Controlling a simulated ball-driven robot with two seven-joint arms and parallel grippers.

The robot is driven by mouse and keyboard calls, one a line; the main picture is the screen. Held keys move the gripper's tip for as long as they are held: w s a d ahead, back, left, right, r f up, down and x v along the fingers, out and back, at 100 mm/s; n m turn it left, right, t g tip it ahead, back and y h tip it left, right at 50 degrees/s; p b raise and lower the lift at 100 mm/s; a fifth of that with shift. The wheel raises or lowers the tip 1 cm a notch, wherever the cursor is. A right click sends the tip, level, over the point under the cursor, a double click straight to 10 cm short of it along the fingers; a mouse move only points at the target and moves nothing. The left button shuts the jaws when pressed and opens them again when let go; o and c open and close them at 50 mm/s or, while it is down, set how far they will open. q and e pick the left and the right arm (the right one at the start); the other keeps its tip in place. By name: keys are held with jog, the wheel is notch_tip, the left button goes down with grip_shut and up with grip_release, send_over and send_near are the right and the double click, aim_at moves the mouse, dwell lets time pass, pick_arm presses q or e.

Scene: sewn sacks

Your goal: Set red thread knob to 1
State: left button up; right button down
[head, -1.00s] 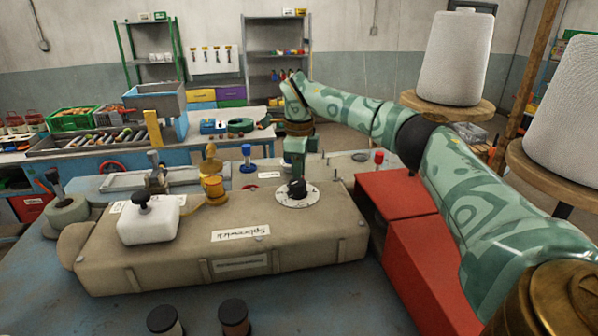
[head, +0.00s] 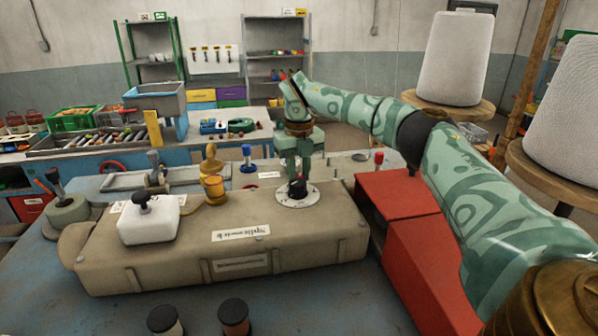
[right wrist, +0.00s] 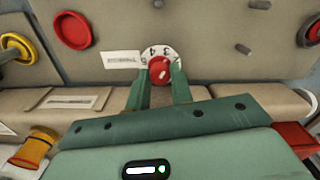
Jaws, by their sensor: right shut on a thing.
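The red thread knob (right wrist: 159,69) sits on a white numbered dial in the right wrist view, with digits that look like 5, 4, 3 and 2 along the far rim. A short pale mark shows on its face. The near side of the dial is hidden by my fingers. My right gripper (right wrist: 161,75) points at it with one finger on each side, shut on it. In the head view, my right gripper (head: 298,178) comes down from above onto the white dial plate (head: 284,199) on the beige machine; the knob there looks dark. My left gripper is not in view.
A red-topped post (head: 378,158) and red box (head: 397,192) lie right. Large thread cones (head: 455,60) stand farther right.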

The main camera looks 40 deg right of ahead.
jog(key=m, duration=0.4)
jog(key=shift+w+r+m, duration=0.1)
jog(key=shift+r+m, duration=0.1)
jog(key=shift+m, duration=0.1)
jog(key=m, duration=0.3)
jog(key=shift+m, duration=0.3)
jog(key=m, duration=0.3)
jog(key=shift+m, duration=2.2)
jog(key=c, duration=1.2)
grip_release()
jog(key=shift+c, duration=0.2)
jog(key=shift+f, duration=0.1)
